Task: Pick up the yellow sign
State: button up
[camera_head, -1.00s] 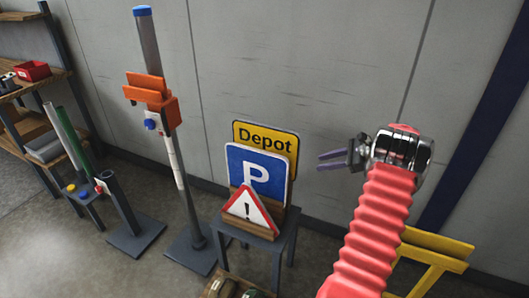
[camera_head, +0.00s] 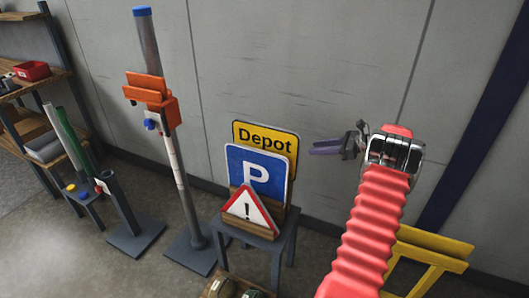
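The yellow sign (camera_head: 266,139) reads "Depot" and stands upright at the back of a wooden holder (camera_head: 250,224) on a small grey table. A blue sign with a white P (camera_head: 257,169) stands in front of it and covers its lower part. A white triangle sign with a red border (camera_head: 248,208) stands at the very front. My gripper (camera_head: 317,148) is to the right of the yellow sign, at about the height of its lettering, pointing left. It appears apart from the sign and holds nothing that I can see. Its fingers overlap in this view, so their opening is unclear.
A grey post with an orange box (camera_head: 155,110) stands left of the signs. A yellow trestle (camera_head: 436,245) stands at the right, behind my arm. The grey wall (camera_head: 320,60) is close behind. Shelves (camera_head: 40,85) are at far left.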

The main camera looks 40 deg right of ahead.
aim_at(294, 148)
jog(key=x, duration=0.5)
jog(key=shift+w+a+f, duration=0.15)
jog(key=shift+w, duration=0.15)
jog(key=shift+x, duration=2.55)
jog(key=shift+a, duration=0.15)
jog(key=shift+c, duration=0.7)
grip_shut()
